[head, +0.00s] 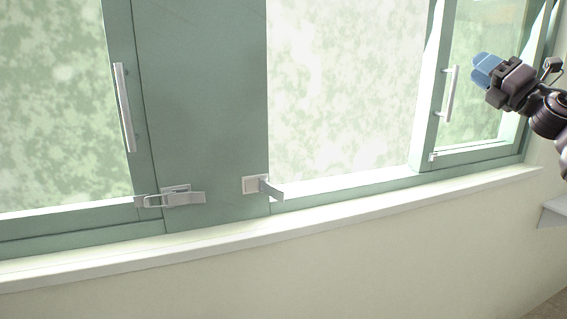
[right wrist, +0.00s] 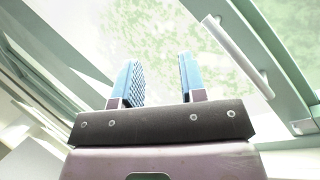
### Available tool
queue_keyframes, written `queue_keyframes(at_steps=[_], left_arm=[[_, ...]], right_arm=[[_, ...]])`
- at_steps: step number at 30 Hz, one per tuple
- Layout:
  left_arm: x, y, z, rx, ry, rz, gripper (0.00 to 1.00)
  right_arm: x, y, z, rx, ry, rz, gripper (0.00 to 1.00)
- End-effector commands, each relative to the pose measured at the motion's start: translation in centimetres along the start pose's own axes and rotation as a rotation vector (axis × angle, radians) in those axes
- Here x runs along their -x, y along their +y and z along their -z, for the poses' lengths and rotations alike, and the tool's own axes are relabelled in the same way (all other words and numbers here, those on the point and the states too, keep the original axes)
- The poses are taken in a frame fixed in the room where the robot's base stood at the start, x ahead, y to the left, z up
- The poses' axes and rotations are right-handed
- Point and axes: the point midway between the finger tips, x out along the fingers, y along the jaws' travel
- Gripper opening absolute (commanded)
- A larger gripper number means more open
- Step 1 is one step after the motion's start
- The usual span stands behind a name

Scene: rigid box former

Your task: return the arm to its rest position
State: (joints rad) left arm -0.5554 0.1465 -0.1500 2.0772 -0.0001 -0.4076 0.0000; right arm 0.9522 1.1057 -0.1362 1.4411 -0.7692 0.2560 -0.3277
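My right gripper (head: 484,68) is at the upper right in the head view, in front of the right window panel. In the right wrist view its two blue ribbed fingers (right wrist: 160,80) stand apart with nothing between them. A white bar handle (head: 449,94) on the right panel's frame is just left of the gripper in the head view. The handle also shows in the right wrist view (right wrist: 238,55), to the right of the fingers and apart from them. My left gripper is in neither view.
A green-framed window machine has a left panel with a handle (head: 124,106) and a closed-looking latch (head: 170,197). A second latch (head: 262,187) sticks out right of the green post (head: 204,110). A pale ledge (head: 330,211) runs below. A grey shelf (head: 553,214) is at the right edge.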

Motion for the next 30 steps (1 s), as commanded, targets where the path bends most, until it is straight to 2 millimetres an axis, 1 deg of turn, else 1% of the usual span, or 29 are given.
queue_keyframes(at_steps=[1, 5, 8, 9, 11, 12, 14, 15, 17, 18, 20, 21, 23, 24, 26, 27, 29, 30], left_arm=[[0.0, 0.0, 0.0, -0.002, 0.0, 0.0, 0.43], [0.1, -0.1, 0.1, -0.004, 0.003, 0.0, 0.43], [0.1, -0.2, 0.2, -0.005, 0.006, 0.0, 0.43], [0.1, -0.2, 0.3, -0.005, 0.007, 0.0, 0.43], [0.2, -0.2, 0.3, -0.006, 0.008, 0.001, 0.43], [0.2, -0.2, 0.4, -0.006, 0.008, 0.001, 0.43], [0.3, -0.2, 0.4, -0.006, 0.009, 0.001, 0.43], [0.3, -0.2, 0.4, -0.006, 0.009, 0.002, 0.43], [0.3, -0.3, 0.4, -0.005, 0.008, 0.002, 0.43], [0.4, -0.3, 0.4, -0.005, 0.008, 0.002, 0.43], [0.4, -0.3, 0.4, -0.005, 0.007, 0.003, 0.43], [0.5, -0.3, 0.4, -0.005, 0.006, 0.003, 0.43], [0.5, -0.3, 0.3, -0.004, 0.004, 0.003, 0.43], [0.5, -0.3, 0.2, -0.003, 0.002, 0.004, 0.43], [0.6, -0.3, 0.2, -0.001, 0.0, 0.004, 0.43], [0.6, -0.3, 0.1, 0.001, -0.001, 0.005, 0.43], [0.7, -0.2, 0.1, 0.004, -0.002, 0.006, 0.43], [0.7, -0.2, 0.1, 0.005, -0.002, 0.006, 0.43]], right_arm=[[0.3, -0.8, 2.2, -0.1, -0.015, 0.001, 0.38], [1.6, -2.9, 6.9, -0.347, -0.064, 0.023, 0.38], [3.4, -5.0, 11.2, -0.548, -0.101, 0.063, 0.38], [4.3, -6.0, 13.1, -0.633, -0.118, 0.085, 0.38], [6.0, -7.4, 16.0, -0.759, -0.146, 0.124, 0.38], [7.2, -8.2, 18.0, -0.84, -0.165, 0.152, 0.38], [9.1, -9.4, 20.8, -0.957, -0.194, 0.196, 0.38], [10.5, -10.1, 22.7, -1.03, -0.215, 0.227, 0.38], [12.6, -11.0, 25.4, -1.136, -0.247, 0.274, 0.38], [14.1, -11.5, 27.2, -1.202, -0.269, 0.307, 0.38], [16.4, -12.2, 29.8, -1.299, -0.304, 0.356, 0.38], [17.9, -12.5, 31.5, -1.359, -0.327, 0.388, 0.38], [20.3, -12.8, 33.9, -1.446, -0.364, 0.436, 0.38], [21.9, -12.9, 35.4, -1.5, -0.39, 0.468, 0.38], [24.4, -12.9, 37.7, -1.577, -0.429, 0.516, 0.38], [25.9, -12.9, 39.1, -1.624, -0.454, 0.545, 0.38], [28.4, -12.7, 41.1, -1.692, -0.496, 0.59, 0.38], [29.9, -12.4, 42.4, -1.734, -0.522, 0.617, 0.38]])
